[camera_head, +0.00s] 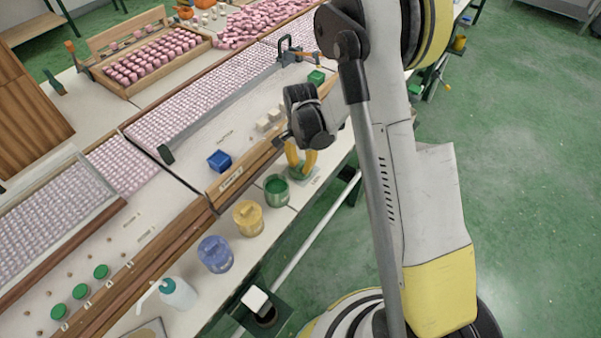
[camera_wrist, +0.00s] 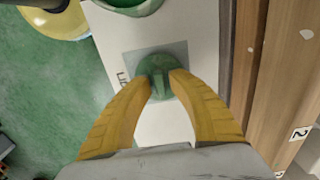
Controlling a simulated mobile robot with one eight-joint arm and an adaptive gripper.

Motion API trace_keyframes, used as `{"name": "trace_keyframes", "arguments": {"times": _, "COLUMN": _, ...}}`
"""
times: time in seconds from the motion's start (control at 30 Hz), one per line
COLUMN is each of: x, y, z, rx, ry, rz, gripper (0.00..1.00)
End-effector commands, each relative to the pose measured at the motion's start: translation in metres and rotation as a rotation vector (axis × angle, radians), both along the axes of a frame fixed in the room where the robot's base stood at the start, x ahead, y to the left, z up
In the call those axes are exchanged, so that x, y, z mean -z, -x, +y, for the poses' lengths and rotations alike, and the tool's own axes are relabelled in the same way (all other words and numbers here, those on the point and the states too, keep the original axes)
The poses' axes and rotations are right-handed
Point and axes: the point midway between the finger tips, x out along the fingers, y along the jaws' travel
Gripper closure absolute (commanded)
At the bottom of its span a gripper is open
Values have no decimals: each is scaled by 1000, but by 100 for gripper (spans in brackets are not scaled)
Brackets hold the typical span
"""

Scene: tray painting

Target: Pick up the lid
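The green lid (camera_wrist: 155,64) is round with a raised grip across its top. In the wrist view it shows over a grey square marked with partly hidden lettering on the white tabletop. My gripper (camera_wrist: 161,82) reaches down over it, with its yellow fingers on both sides of the raised grip. They look closed on it, with no clear gap visible. In the head view my gripper (camera_head: 299,172) is low over the table's front edge, right of the green jar. The lid is mostly hidden there, and I cannot tell whether it is lifted.
An open green jar (camera_head: 277,190), a yellow jar (camera_head: 248,218) and a blue jar (camera_head: 215,254) line the table's front edge. A wooden rail (camera_head: 232,182) runs behind them. A blue block (camera_head: 219,160) and pale blocks (camera_head: 264,124) sit beyond it.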

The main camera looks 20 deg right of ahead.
Motion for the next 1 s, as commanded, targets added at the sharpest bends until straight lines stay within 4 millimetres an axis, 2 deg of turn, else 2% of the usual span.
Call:
{"name": "trace_keyframes", "arguments": {"times": 0.03, "x": 6, "y": 0, "z": 0, "rx": 0, "ry": 0, "rz": 0, "gripper": 78}}
{"name": "trace_keyframes", "arguments": {"times": 0.23, "x": 5, "y": 0, "z": 0, "rx": 0, "ry": 0, "rz": 0, "gripper": 78}}
{"name": "trace_keyframes", "arguments": {"times": 0.27, "x": 4, "y": 0, "z": 0, "rx": 0, "ry": 0, "rz": 0, "gripper": 84}}
{"name": "trace_keyframes", "arguments": {"times": 0.3, "x": 4, "y": 0, "z": 0, "rx": 0, "ry": 0, "rz": 0, "gripper": 96}}
{"name": "trace_keyframes", "arguments": {"times": 0.33, "x": 4, "y": 0, "z": 0, "rx": 0, "ry": 0, "rz": 0, "gripper": 100}}
{"name": "trace_keyframes", "arguments": {"times": 0.77, "x": 2, "y": 0, "z": 0, "rx": 0, "ry": 0, "rz": 0, "gripper": 100}}
{"name": "trace_keyframes", "arguments": {"times": 0.87, "x": -5, "y": 0, "z": 0, "rx": 0, "ry": 0, "rz": 0, "gripper": 100}}
{"name": "trace_keyframes", "arguments": {"times": 1.0, "x": -25, "y": 0, "z": 0, "rx": 0, "ry": 0, "rz": 0, "gripper": 100}}
